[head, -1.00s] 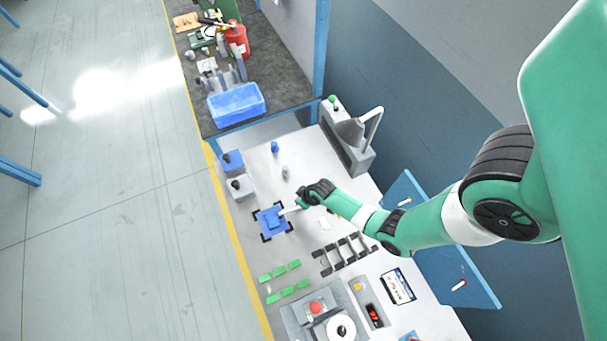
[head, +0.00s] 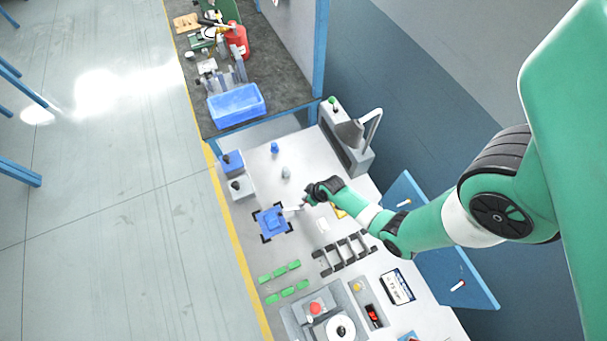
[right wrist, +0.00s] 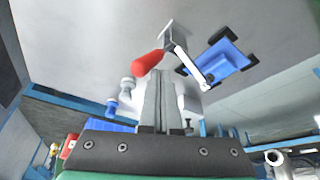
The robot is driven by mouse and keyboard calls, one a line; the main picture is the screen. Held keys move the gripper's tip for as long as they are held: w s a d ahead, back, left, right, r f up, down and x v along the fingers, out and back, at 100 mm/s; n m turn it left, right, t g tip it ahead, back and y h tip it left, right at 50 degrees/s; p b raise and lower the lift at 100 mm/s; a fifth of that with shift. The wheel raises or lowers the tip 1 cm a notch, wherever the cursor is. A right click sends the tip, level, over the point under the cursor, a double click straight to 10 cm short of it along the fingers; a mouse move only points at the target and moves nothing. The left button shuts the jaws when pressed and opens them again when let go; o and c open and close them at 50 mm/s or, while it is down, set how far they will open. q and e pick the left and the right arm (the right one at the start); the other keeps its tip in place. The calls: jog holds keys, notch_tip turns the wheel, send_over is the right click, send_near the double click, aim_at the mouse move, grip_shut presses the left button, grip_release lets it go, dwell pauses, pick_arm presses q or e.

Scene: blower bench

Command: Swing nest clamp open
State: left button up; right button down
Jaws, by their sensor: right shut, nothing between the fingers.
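The nest is a blue block (head: 272,221) framed by black corner pieces on the light bench; it also shows in the right wrist view (right wrist: 228,58). The clamp has a red handle (right wrist: 147,63) and a silver bar (right wrist: 188,66) that reaches across to the edge of the blue block. In the head view the bar (head: 292,208) still points at the block. My right gripper (right wrist: 155,80) is shut and empty, its fingertips beside the red handle; I cannot tell whether they touch. It also shows in the head view (head: 308,202). My left gripper is not in view.
A row of dark brackets (head: 344,253) and green pieces (head: 280,271) lie nearer on the bench. Blue and grey boxes (head: 240,187) stand at the left edge. A grey press-like unit (head: 348,140) stands at the back right. A blue bin (head: 236,104) sits on the far bench.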

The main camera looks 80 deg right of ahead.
jog(key=shift+s+d+f, duration=0.1)
jog(key=shift+s, duration=0.1)
jog(key=shift+s+d+f+b, duration=0.65)
jog(key=shift+s+f, duration=0.1)
jog(key=shift+s, duration=0.2)
notch_tip(320, 180, up, 10)
jog(key=p, duration=1)
jog(key=shift+r, duration=0.15)
